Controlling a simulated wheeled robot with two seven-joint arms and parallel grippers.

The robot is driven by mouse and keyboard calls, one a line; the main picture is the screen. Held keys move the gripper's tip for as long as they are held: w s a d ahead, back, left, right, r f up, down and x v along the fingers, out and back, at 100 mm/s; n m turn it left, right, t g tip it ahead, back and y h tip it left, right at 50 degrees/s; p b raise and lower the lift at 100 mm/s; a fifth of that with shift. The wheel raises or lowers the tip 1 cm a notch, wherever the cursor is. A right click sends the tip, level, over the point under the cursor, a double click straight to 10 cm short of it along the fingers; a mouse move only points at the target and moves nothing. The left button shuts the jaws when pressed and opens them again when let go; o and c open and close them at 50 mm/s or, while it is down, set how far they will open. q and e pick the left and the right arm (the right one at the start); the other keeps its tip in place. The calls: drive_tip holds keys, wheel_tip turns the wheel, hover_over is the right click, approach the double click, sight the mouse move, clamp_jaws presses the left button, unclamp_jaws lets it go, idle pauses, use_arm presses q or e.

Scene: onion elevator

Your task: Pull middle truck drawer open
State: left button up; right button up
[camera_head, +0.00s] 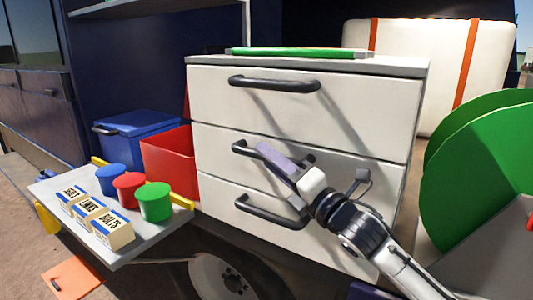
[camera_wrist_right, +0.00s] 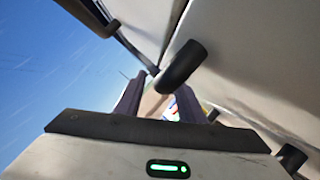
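A white cabinet (camera_head: 300,128) has three stacked drawers with dark bar handles. The middle drawer (camera_head: 215,140) looks flush with the drawer above it. Its handle (camera_head: 243,149) is partly hidden by my right gripper (camera_head: 268,158), whose purple-grey fingers are at the handle's middle. In the right wrist view, the fingers are apart with a gap between them (camera_wrist_right: 158,98). A dark handle (camera_wrist_right: 182,66) reaches toward this gap at the fingertips; I cannot tell whether it touches them. My left gripper is not in view.
The top drawer handle (camera_head: 274,84) and bottom drawer handle (camera_head: 268,213) stick out above and below. A side shelf (camera_head: 150,246) at left holds cups and labelled boxes. Red (camera_head: 168,158) and blue (camera_head: 135,126) bins stand behind it. Green discs (camera_head: 485,165) stand at right.

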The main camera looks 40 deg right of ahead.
drive_tip(key=shift+w+r, duration=0.15)
drive_tip(key=shift+w, duration=0.55)
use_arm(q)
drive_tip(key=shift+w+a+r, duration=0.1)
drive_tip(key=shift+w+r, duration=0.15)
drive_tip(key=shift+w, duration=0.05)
use_arm(e)
drive_tip(key=shift+w+a, duration=0.1)
drive_tip(key=shift+w, duration=0.1)
clamp_jaws()
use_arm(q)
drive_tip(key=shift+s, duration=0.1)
